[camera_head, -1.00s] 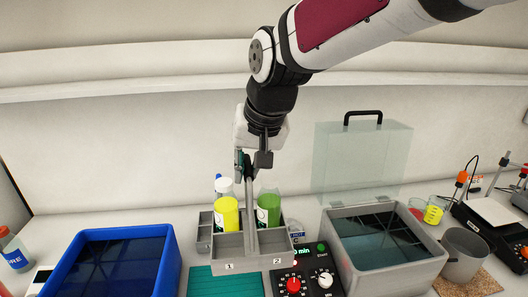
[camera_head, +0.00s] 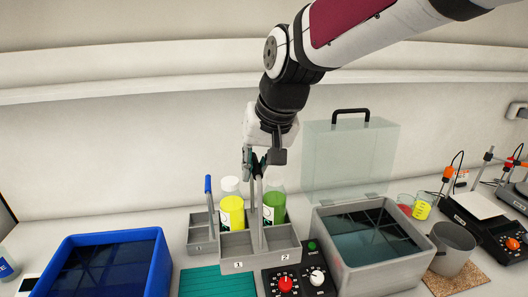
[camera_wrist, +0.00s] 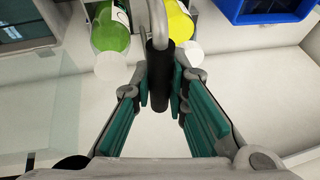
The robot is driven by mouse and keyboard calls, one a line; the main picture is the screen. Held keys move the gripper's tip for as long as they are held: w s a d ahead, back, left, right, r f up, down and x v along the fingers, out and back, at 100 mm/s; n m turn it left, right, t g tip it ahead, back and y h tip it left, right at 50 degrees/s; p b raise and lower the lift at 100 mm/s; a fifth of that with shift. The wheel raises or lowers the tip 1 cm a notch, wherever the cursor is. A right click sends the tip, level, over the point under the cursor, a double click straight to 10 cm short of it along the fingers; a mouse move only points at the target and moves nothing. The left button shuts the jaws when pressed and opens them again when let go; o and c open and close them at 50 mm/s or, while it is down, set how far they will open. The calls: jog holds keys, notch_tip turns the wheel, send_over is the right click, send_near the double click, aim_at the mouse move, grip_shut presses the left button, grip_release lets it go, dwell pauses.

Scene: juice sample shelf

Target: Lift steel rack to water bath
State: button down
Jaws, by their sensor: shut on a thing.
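The grey steel rack (camera_head: 238,267) has two compartments marked 1 and 2. A yellow bottle (camera_head: 232,214) stands in compartment 1 and a green bottle (camera_head: 274,208) in compartment 2. My gripper (camera_head: 257,165) is shut on the rack's upright handle. In the wrist view, the fingers (camera_wrist: 160,88) close around the handle's black grip (camera_wrist: 158,72). The rack looks level and seems held above the counter, overlapping the control box. The water bath (camera_head: 388,279) is a grey tub of dark water to the right, its clear lid (camera_head: 350,160) raised upright.
A blue tub (camera_head: 112,238) stands at left, and a teal mat (camera_head: 208,283) lies left of the control box (camera_head: 303,282). A second grey rack with a blue-tipped handle (camera_head: 208,184) is behind. A grey beaker (camera_head: 453,245) stands right of the bath.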

jog(key=w+d, duration=0.2)
jog(key=d, duration=0.8)
jog(key=shift+w+b, duration=0.35)
dwell(0.3)
jog(key=shift+r, duration=0.1)
jog(key=w+d+b, duration=0.1)
jog(key=w+d, duration=0.2)
jog(key=d, duration=0.7)
jog(key=shift+d+b, duration=0.25)
jog(key=shift+b, duration=0.05)
dwell(0.6)
